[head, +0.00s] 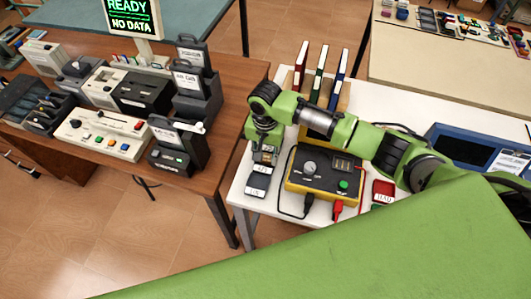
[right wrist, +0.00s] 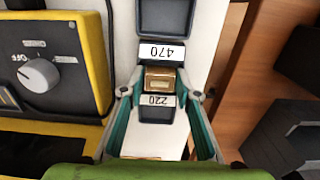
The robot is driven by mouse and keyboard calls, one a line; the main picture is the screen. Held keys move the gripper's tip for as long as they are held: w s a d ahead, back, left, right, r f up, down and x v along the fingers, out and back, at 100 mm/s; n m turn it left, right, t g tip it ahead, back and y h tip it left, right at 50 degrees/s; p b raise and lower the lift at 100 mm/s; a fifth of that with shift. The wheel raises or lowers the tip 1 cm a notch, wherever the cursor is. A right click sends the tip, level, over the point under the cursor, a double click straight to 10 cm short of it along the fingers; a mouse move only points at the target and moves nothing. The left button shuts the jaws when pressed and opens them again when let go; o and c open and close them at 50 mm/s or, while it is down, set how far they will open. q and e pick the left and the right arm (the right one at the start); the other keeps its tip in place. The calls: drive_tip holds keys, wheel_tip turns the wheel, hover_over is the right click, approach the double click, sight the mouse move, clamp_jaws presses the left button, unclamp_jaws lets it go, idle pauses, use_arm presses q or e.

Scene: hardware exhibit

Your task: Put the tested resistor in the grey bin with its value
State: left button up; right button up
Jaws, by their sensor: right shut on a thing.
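My right gripper (head: 266,153) is shut on a small tan block, the resistor (right wrist: 160,78), and holds it over the row of grey bins. In the right wrist view the resistor shows between the bin labelled 220 (right wrist: 157,112) and the label of the bin marked 470 (right wrist: 163,14). In the head view the bins stand at the white table's left edge, with the nearest bin (head: 257,185) in front of the gripper. The yellow and black tester (head: 323,178) is right of them; its knob (right wrist: 41,74) is by the OFF mark. My left gripper is not in view.
Several binders (head: 319,75) stand behind. A gap separates the white table (head: 235,190) from the brown table (head: 215,150) with devices. A screen (head: 131,17) reads READY, NO DATA.

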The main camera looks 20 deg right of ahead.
sight(265, 158)
drive_tip(key=o, duration=1.1)
drive_tip(key=shift+r, duration=0.5)
wheel_tip(265, 158, up, 12)
drive_tip(key=b, duration=0.1)
drive_tip(key=shift+b, duration=0.3)
